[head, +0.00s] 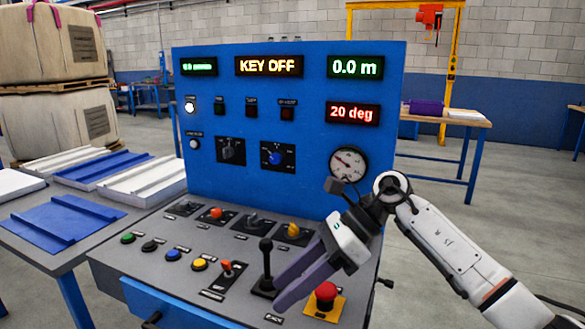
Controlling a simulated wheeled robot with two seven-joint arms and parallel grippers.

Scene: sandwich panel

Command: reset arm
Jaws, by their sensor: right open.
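My right gripper (287,279) comes in from the right over the front right of the control panel. Its purple-grey fingers are open and point down and left. They are close to the black joystick lever (266,262), at its right; I cannot tell whether they touch it. The red mushroom button (326,293) on its yellow plate is just right of the fingers. The blue upright panel (290,150) shows "KEY OFF", "0.0 m" and "20 deg". My left gripper is not in view.
The sloped desk holds several coloured buttons, such as the blue button (173,254), and the orange-red switch (226,267). A side table with blue and white panels (68,222) stands left. A wooden table (460,117) is behind right. Open floor lies at the right.

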